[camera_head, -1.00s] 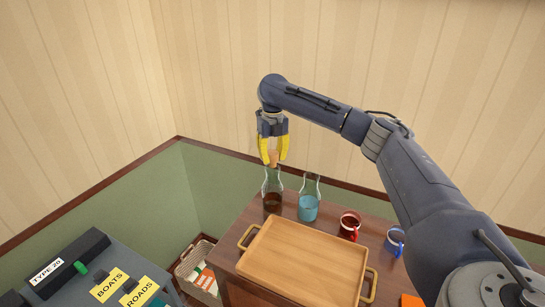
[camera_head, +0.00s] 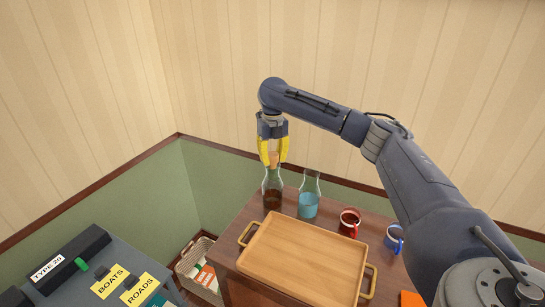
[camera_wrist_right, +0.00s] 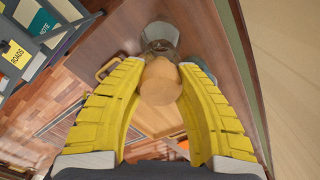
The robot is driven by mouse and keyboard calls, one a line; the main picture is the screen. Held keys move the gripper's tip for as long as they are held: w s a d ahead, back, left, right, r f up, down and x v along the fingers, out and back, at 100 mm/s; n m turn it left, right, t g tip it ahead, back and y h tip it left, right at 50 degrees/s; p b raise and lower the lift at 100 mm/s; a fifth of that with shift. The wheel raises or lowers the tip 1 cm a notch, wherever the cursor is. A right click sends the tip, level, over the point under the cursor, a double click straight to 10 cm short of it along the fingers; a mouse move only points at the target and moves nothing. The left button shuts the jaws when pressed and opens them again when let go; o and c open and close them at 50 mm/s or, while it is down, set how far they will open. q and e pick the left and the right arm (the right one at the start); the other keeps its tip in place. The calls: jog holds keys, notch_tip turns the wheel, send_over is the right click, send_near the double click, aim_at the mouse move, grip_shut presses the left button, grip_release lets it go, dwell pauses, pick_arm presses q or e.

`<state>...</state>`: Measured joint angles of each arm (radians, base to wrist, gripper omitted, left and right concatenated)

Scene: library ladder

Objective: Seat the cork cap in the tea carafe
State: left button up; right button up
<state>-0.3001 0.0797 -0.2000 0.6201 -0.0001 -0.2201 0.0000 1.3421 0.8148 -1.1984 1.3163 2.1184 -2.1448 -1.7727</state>
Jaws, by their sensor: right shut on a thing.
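My right gripper (camera_head: 273,152) is above the back left of the table, its yellow fingers pointing down and shut on the cork cap (camera_head: 274,158). In the right wrist view the tan, round cork cap (camera_wrist_right: 160,82) sits between the two fingers. The tea carafe (camera_head: 272,195), clear glass with dark brown liquid, stands upright right below. Its mouth (camera_wrist_right: 160,33) shows beyond the cork in the right wrist view. My left gripper is not in view.
A second carafe with blue liquid (camera_head: 308,202) stands close to the right of the tea carafe. A wooden tray with handles (camera_head: 300,262) lies in front. A red mug (camera_head: 349,221) and a blue mug (camera_head: 394,238) stand to the right. A basket (camera_head: 197,262) is left of the table.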

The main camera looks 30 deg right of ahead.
aim_at(272, 154)
jog(key=shift+f, duration=0.9)
jog(key=o, duration=1.1)
jog(key=shift+r, duration=0.1)
notch_tip(272, 154, up, 12)
jog(key=shift+f, duration=0.1)
